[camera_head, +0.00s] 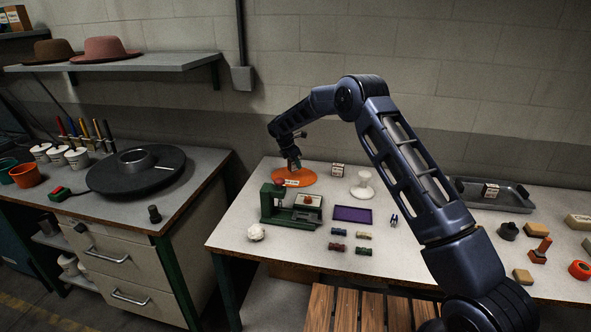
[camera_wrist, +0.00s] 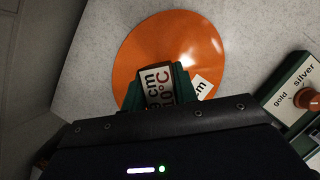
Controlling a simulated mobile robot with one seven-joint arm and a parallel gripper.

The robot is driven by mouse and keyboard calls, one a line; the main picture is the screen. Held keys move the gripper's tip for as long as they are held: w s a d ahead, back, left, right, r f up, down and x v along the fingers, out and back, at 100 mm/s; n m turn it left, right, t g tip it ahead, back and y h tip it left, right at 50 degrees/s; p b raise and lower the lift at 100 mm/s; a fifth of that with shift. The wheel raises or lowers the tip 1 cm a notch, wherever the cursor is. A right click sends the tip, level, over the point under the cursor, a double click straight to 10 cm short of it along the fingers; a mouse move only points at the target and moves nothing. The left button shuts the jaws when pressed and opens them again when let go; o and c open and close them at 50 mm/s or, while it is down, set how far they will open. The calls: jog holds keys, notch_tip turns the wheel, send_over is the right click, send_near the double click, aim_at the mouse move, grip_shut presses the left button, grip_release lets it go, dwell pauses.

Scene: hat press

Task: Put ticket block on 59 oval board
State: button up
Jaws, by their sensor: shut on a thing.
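The orange oval board (camera_head: 298,181) lies at the back left of the right-hand table, with a white label at its front edge. It also shows in the wrist view (camera_wrist: 150,40), where its label is partly covered. My gripper (camera_head: 293,166) is over the board, pointing down. The block is in front of the board there. I cannot tell whether it touches the board.
A green press (camera_head: 285,208) stands just in front of the board. A labelled block (camera_head: 338,169) and a white stand (camera_head: 362,186) are to its right. A purple mat (camera_head: 353,214) lies farther forward. A metal tray (camera_head: 520,201) holds another labelled block (camera_head: 490,190).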

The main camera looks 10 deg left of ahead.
aim_at(295, 168)
jog(key=shift+f, duration=1.6)
jog(key=shift+f, duration=0.1)
jog(key=o, duration=1)
